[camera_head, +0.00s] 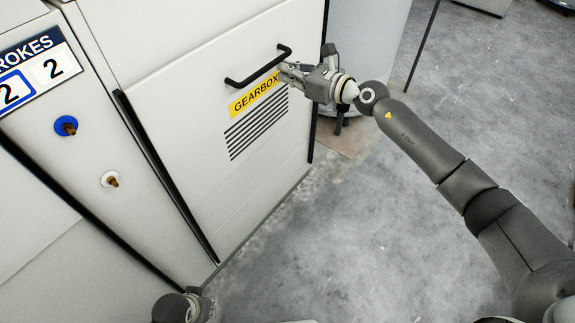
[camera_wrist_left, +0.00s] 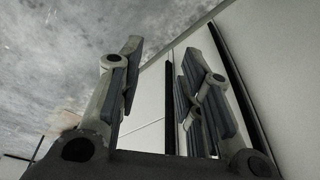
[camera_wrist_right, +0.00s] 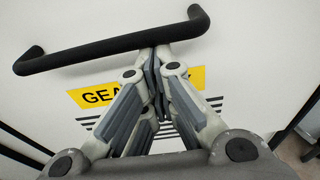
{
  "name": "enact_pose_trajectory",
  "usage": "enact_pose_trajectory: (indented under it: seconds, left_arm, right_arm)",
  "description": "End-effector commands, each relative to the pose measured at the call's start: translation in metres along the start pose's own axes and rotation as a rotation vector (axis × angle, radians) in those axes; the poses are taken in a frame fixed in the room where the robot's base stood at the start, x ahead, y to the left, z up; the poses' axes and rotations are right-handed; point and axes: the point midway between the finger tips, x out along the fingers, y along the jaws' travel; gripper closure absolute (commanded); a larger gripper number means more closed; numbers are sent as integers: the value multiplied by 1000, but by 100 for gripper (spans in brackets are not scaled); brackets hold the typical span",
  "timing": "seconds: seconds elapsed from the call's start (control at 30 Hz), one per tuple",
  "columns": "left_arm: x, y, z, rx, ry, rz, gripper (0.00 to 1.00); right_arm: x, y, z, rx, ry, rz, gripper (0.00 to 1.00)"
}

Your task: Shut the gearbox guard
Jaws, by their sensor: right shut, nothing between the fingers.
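The gearbox guard (camera_head: 190,120) is a pale panel with a yellow GEARBOX label (camera_head: 252,97), dark vent slots and a black bar handle (camera_head: 258,68). It looks roughly in line with the machine front; I cannot tell whether it is fully closed. My right gripper (camera_head: 284,72) is at the handle's right end, close to the panel face. In the right wrist view its fingers (camera_wrist_right: 156,58) are together and empty, tips beside the handle (camera_wrist_right: 110,46) and over the label. My left gripper (camera_wrist_left: 160,72) is open and empty, low at the bottom edge of the head view.
A grey cylinder (camera_head: 365,35) stands behind the right gripper. The concrete floor (camera_head: 350,240) in front of the guard is clear.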

Motion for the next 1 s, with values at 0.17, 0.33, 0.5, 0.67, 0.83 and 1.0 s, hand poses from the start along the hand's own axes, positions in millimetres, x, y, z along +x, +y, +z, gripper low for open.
enact_pose_trajectory:
  seconds: [0.17, 0.33, 0.5, 0.67, 0.83, 1.0]
  left_arm:
    - [15, 1, 9, 2, -11, 2, 66]
    - [22, 1, 12, 2, -13, 2, 66]
    - [24, 1, 14, 3, -15, 2, 66]
    - [24, 1, 14, 3, -14, 2, 66]
    - [24, 1, 14, 3, -15, 2, 66]
    - [19, 1, 10, 2, -12, 2, 66]
  right_arm:
    - [-1, 0, 6, 0, 1, 0, 100]
    - [-1, 0, 8, 0, 0, 0, 100]
    - [-1, 0, 9, 0, -2, 0, 100]
    - [-1, 0, 10, -1, -3, -1, 100]
    - [-1, -1, 11, -1, -5, -1, 100]
    - [-1, -1, 7, -1, -6, -2, 100]
